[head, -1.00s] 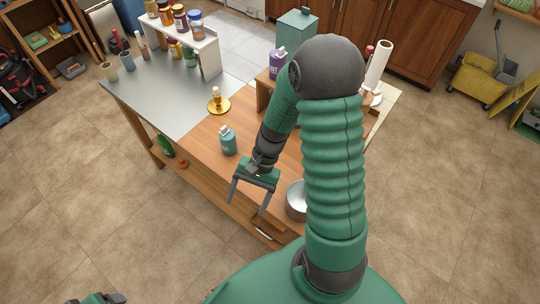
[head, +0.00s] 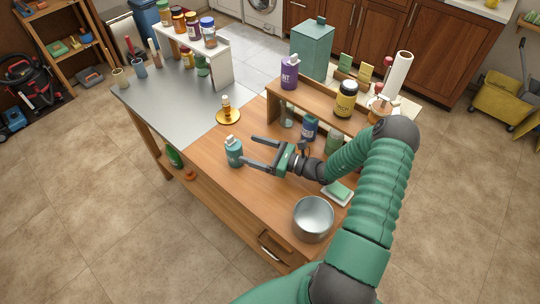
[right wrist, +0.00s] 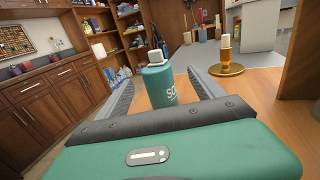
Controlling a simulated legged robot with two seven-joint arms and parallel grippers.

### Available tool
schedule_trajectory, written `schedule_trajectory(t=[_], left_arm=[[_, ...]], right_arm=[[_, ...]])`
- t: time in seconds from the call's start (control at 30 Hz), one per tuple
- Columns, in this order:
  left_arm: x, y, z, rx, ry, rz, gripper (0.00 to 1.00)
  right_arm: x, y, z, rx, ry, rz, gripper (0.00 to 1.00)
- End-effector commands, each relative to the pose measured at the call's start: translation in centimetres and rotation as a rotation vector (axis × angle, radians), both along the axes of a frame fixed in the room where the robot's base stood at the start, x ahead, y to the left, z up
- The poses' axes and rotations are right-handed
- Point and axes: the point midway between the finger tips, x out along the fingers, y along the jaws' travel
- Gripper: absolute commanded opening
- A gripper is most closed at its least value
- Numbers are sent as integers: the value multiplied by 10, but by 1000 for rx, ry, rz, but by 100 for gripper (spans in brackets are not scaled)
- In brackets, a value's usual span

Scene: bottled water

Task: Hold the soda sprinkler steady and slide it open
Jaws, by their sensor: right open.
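The soda sprinkler is a teal bottle (head: 234,153) with a pale cap, standing upright on the wooden table part. In the right wrist view the teal bottle (right wrist: 160,86) shows part of its lettering and its light cap, between my two fingers. My right gripper (head: 252,155) is open, its fingers pointing left at the bottle. The fingertips are close to the bottle; I cannot tell whether they touch it. My left gripper is not in view now.
A brass candle holder (head: 228,117) stands behind the bottle. A wooden shelf (head: 318,103) holds a purple bottle (head: 290,72) and a yellow jar (head: 345,98). A metal pot (head: 313,219) and a green sponge on a dish (head: 338,191) are nearer. Grey tabletop lies at the left.

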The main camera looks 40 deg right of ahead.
Motion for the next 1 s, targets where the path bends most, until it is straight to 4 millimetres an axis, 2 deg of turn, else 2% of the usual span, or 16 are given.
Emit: schedule_trajectory(t=[0.1, 0.3, 0.67, 1.0], left_arm=[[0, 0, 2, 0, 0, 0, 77], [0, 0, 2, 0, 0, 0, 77], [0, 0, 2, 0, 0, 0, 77], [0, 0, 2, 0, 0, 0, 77]], right_arm=[[26, 15, 1, -3, -1, 5, 78], [54, 28, 2, -4, -1, 4, 78], [61, 28, 0, -1, 0, 1, 76], [61, 30, 1, -2, 0, 2, 32]])
